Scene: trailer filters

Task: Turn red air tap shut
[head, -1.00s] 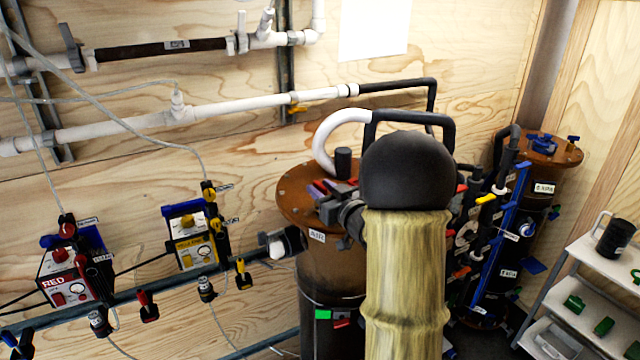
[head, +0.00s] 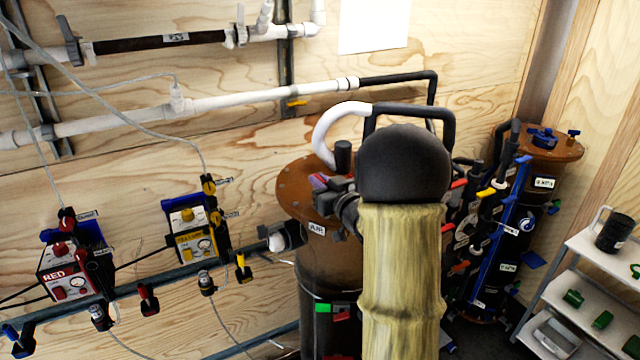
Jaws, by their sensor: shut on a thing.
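A brown-topped tank (head: 293,192) with an "AIR" label stands in the middle of the head view. Small red and blue parts (head: 319,182) show on its top, and the red seems to belong to the red air tap. My gripper (head: 333,194) seems to be the dark grey parts beside them, low over the tank top and shut on the tap. My own arm, with a black round joint and a pale sleeve, covers the tank's right side. The exact hold and the tap's handle angle are mostly hidden.
A black upright knob (head: 343,155) and a white hose (head: 325,135) rise close by. A red box (head: 62,275) and a yellow box (head: 192,240) hang on the left. Blue-fitted pipes (head: 500,235) and a second tank (head: 545,150) stand right. A shelf (head: 590,255) is far right.

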